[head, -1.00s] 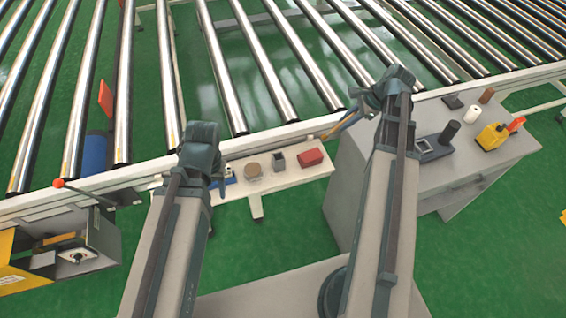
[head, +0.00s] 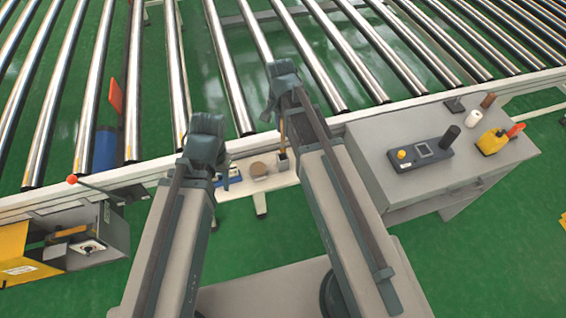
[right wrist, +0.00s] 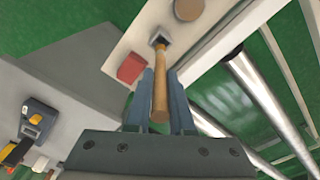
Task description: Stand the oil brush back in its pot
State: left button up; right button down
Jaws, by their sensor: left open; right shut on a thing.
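The oil brush shows as a wooden handle (right wrist: 160,95) in the right wrist view. My right gripper (right wrist: 161,80) is shut on it. In the head view the handle (head: 281,132) hangs roughly upright below my right gripper (head: 281,112). The small grey square pot (head: 282,161) stands on the pale shelf right under it. In the right wrist view the brush's far end meets the mouth of the pot (right wrist: 160,39); I cannot tell whether it is inside or just above. My left gripper (head: 204,165) is open and empty near the shelf's left end; its fingertips are mostly hidden.
The pale shelf (head: 277,181) also holds a round brown thing (head: 258,169), a blue item (head: 233,176) and a red block (right wrist: 131,68). A grey cabinet (head: 395,190) with a control box (head: 424,152) stands at the right. Conveyor rollers (head: 240,95) lie behind.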

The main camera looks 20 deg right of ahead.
aim_at(283, 147)
jog(key=shift+f+b, duration=3.05)
jog(key=shift+f, duration=0.2)
notch_tip(283, 147, down, 4)
jog(key=b, duration=0.3)
jog(key=shift+r+b, duration=0.25)
jog(key=shift+b, duration=0.1)
jog(key=shift+f, duration=0.15)
jog(key=c, duration=0.8)
grip_release()
